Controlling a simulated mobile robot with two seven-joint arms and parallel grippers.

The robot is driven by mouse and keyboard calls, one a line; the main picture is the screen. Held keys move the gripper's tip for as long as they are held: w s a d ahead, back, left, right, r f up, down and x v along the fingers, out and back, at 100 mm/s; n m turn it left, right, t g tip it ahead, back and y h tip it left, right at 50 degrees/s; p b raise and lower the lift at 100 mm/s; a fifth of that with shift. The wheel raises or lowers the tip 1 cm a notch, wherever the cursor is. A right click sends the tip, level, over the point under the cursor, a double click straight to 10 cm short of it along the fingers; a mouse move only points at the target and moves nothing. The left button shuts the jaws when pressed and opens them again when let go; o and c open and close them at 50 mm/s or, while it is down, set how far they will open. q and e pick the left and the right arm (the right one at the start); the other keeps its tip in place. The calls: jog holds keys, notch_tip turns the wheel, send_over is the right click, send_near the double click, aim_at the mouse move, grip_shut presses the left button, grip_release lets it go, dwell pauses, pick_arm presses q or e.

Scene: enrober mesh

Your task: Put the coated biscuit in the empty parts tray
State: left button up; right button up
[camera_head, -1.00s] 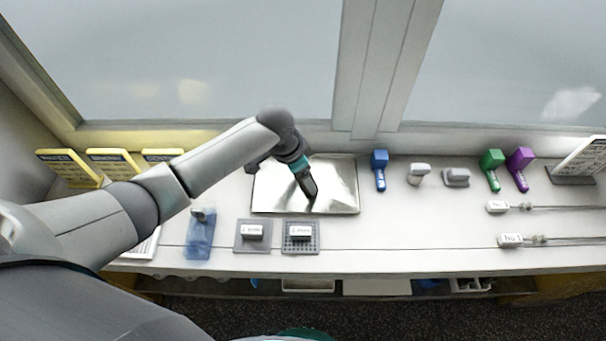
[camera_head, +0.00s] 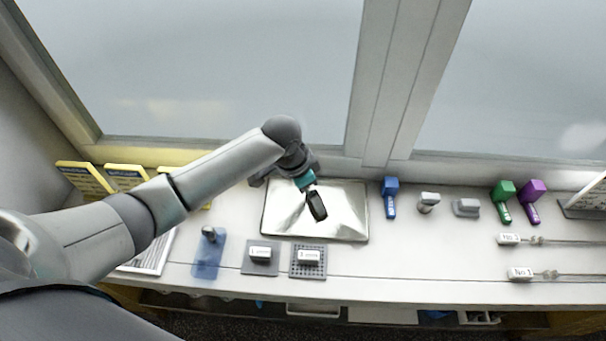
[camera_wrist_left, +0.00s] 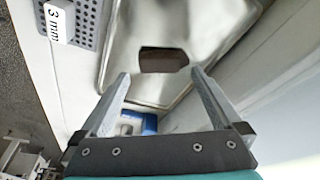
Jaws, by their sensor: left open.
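A dark brown block, which looks like the coated biscuit (camera_wrist_left: 163,60), shows against the shiny metal tray (camera_head: 285,222) in the left wrist view. The tray is rectangular and otherwise looks bare. My left gripper (camera_wrist_left: 160,72) is open, its fingertips on either side of the biscuit's near edge. I cannot tell whether they touch it, or whether the biscuit rests on the tray. In the head view my left gripper (camera_head: 317,206) is over the middle of the tray, and the biscuit is hard to separate from the dark fingers. My right gripper is not in view.
Two small mesh plates with labelled blocks, one marked 3 mm (camera_wrist_left: 55,22), lie in front of the tray. A blue sheet (camera_head: 207,262) is left of them. Blue (camera_head: 390,200), green (camera_head: 502,200) and purple (camera_head: 530,200) tools stand right. Yellow signs (camera_head: 84,178) line the back left.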

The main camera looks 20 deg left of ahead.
pick_arm(q)
jog(key=p+v, duration=0.1)
jog(key=v, duration=0.7)
jog(key=shift+f, duration=0.1)
